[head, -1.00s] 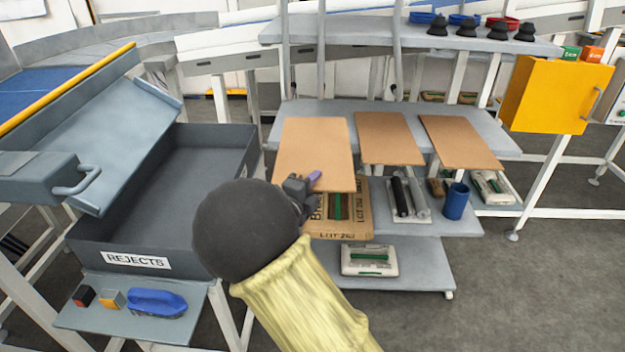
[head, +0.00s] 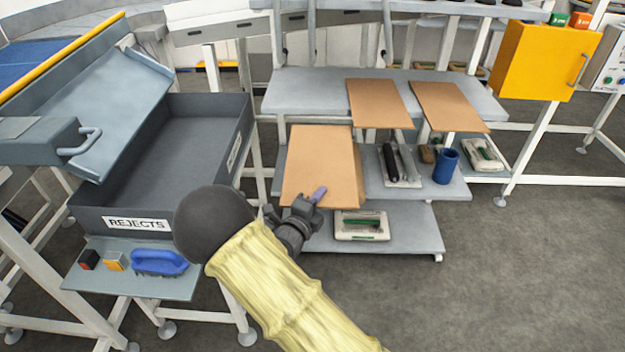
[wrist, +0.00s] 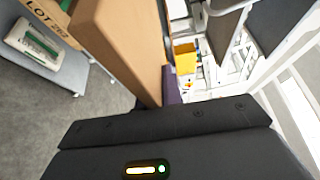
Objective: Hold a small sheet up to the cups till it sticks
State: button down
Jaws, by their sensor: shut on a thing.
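My gripper (head: 312,203) is shut on the near edge of a small brown sheet (head: 318,165). The sheet is held out in front of the grey shelf stand, below the level of its upper shelf. In the wrist view the sheet (wrist: 125,45) rises from the jaws, with a purple finger pad (wrist: 172,88) against it. Two more brown sheets, one in the middle (head: 378,103) and one at the right (head: 447,105), lie on the upper shelf. The suction cups are not clearly seen in the head view now.
A grey REJECTS bin (head: 190,150) stands left of my arm, with a small shelf holding a blue brush (head: 160,262). A yellow cabinet (head: 540,60) is at the right. A blue cup (head: 446,166) stands on the lower shelf (head: 400,240) stand. The floor at right is clear.

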jog(key=s+d+f, duration=0.4)
jog(key=d+f, duration=0.2)
jog(key=f, duration=0.1)
jog(key=s+d+f, duration=0.5)
jog(key=f, duration=0.3)
notch_tip(320, 180, up, 8)
jog(key=s+d+p, duration=0.2)
jog(key=p, duration=0.9)
jog(key=shift+s+d+r, duration=0.15)
jog(key=shift+d+r, duration=0.1)
jog(key=shift+d, duration=0.05)
